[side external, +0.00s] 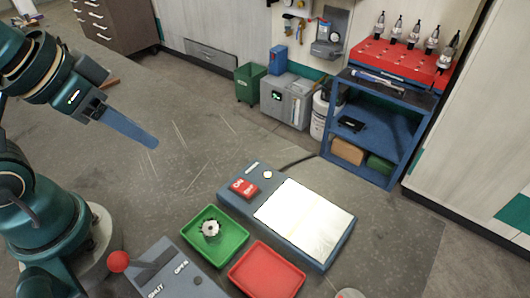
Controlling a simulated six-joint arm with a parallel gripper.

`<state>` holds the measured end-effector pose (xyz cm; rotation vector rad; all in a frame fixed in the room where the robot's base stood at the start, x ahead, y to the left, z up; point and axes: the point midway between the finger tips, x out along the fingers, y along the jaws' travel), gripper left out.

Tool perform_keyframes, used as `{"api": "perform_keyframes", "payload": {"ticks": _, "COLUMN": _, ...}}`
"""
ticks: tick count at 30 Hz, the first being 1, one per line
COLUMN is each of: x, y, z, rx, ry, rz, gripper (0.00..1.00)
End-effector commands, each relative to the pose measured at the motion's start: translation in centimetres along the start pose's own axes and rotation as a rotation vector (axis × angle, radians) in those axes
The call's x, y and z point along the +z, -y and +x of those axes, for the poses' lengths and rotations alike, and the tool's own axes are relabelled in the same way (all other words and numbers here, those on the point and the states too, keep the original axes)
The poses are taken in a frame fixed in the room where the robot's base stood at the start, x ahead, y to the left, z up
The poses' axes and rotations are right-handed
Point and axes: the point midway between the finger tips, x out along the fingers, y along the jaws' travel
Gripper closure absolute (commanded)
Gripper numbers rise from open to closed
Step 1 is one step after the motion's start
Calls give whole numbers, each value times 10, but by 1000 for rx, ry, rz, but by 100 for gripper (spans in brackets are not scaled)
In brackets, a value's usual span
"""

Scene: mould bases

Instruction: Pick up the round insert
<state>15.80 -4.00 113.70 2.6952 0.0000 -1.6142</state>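A round, pale metal piece with a dark centre, which looks like the round insert (210,228), lies in the green tray (232,249). My gripper (153,143) is at the upper left, high above the floor and well apart from the tray. Its blue fingers point down to the right. They overlap in this view, so I cannot tell whether they are open or shut. No object shows at the fingertips.
A red empty tray (266,271) sits right of the green one. Behind them is a blue box with a bright white panel (305,221) and a red switch (244,187). A grey box with a red-ball lever (118,262) stands at front left.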

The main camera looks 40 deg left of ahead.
Motion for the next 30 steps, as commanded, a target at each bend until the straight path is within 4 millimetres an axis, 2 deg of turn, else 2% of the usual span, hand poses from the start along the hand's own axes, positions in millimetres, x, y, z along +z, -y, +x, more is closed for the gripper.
{"api": "perform_keyframes", "payload": {"ticks": 1, "x": 0, "y": 0, "z": 0, "rx": 0, "ry": 0, "rz": 0, "gripper": 35}}
{"api": "perform_keyframes", "payload": {"ticks": 2, "x": 0, "y": 0, "z": 0, "rx": 0, "ry": 0, "rz": 0, "gripper": 27}}
{"api": "perform_keyframes", "payload": {"ticks": 11, "x": 1, "y": 0, "z": 0, "rx": 0, "ry": 3, "rz": -4, "gripper": 27}}
{"api": "perform_keyframes", "payload": {"ticks": 14, "x": 2, "y": -7, "z": -4, "rx": 30, "ry": 25, "rz": -44, "gripper": 27}}
{"api": "perform_keyframes", "payload": {"ticks": 20, "x": 4, "y": -27, "z": -1, "rx": 121, "ry": 219, "rz": -186, "gripper": 27}}
{"api": "perform_keyframes", "payload": {"ticks": 30, "x": -1, "y": -53, "z": 26, "rx": 250, "ry": 669, "rz": -505, "gripper": 27}}
